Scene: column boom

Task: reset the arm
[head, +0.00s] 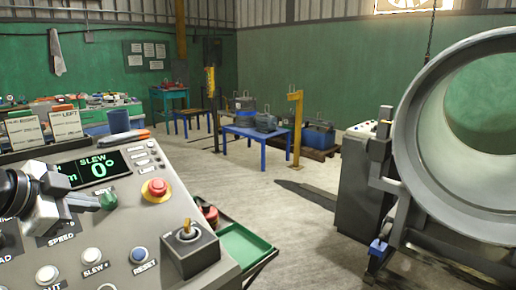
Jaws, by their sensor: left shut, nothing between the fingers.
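A sloped grey control panel (215,265) fills the lower left of the head view. Its display (99,168) reads SLEW 0°. A blue button (138,254) labelled RESET sits low on the panel. My left gripper (90,203) comes in from the left over the panel, shut and empty. Its tips are close to a green knob (108,200); I cannot tell whether they touch. The gripper is up and left of the RESET button, apart from it. It hides part of the panel and its labels. My right gripper is not in view.
A red mushroom button (157,187) on yellow and a raised switch box (188,248) stand on the panel. A white SLEW button (92,256) is left of RESET. A large grey ring-shaped machine (405,150) stands at right. The middle floor is open before a blue table (248,131).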

